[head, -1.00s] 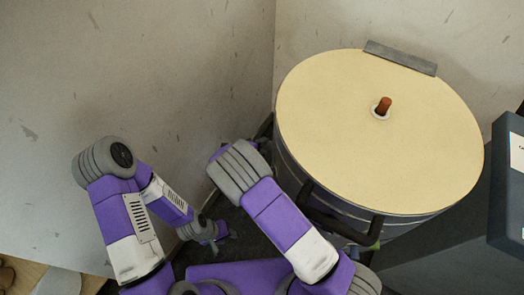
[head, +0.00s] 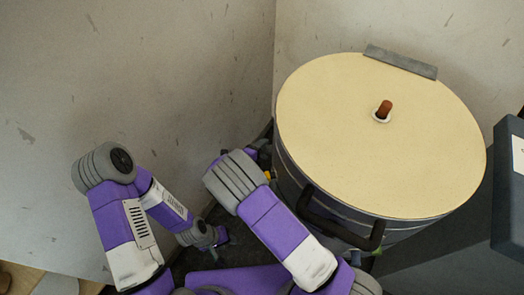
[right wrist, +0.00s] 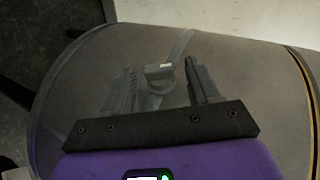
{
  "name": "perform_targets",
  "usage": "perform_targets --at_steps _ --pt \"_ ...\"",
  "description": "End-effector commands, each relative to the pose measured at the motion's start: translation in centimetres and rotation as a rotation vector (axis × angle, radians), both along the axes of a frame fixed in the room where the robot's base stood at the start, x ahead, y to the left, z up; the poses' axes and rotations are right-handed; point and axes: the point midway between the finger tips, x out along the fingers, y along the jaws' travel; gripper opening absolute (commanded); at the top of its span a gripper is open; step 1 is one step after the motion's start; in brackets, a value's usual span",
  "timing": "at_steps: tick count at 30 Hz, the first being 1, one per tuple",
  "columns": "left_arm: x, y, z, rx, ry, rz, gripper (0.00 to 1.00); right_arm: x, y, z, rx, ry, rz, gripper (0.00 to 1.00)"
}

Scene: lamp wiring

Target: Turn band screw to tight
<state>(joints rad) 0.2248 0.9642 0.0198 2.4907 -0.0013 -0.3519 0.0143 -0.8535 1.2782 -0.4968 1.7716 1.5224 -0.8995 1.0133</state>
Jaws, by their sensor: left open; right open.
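The drum (head: 300,185) has a cream round lid (head: 370,140) and stands right of my arms. In the right wrist view its grey curved side (right wrist: 235,65) fills most of the picture. A band (right wrist: 182,45) runs over that side, with a small block-like band screw (right wrist: 158,71) on it. My right gripper (right wrist: 161,77) is open, with one dark finger on each side of the screw. I cannot tell whether the fingers touch it. In the head view the right gripper is hidden. My left gripper (head: 218,243) is open, low at the left, away from the drum.
An orange-brown peg (head: 384,108) stands in the lid, and a grey strip (head: 400,61) lies at its back edge. A black handle (head: 340,222) juts from the drum's front. Walls close in behind and left. A dark box (head: 508,190) stands at the right.

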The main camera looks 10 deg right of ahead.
Motion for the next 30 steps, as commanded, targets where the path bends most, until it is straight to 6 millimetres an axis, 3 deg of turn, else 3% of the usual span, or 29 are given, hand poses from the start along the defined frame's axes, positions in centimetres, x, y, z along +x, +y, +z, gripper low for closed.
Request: perform_targets --at_steps 5,12,15,21,30 --pt "0.0 0.0 1.0 0.000 0.000 0.000 0.43 0.0 0.0 2.3 0.001 -0.001 -0.001 0.61" --pt "0.0 0.0 3.0 0.000 0.000 0.000 0.43 0.3 -0.1 7.6 0.001 -0.013 -0.003 0.61" --pt "0.0 0.0 3.5 0.000 0.000 0.000 0.43 0.2 -0.1 8.9 0.000 -0.010 -0.003 0.61" --pt "0.0 0.0 3.9 0.000 0.000 0.000 0.43 0.1 -0.1 10.1 0.000 -0.005 -0.001 0.61" --pt "0.0 0.0 3.8 0.000 0.000 0.000 0.43 0.0 0.0 10.0 -0.001 -0.001 -0.001 0.61"
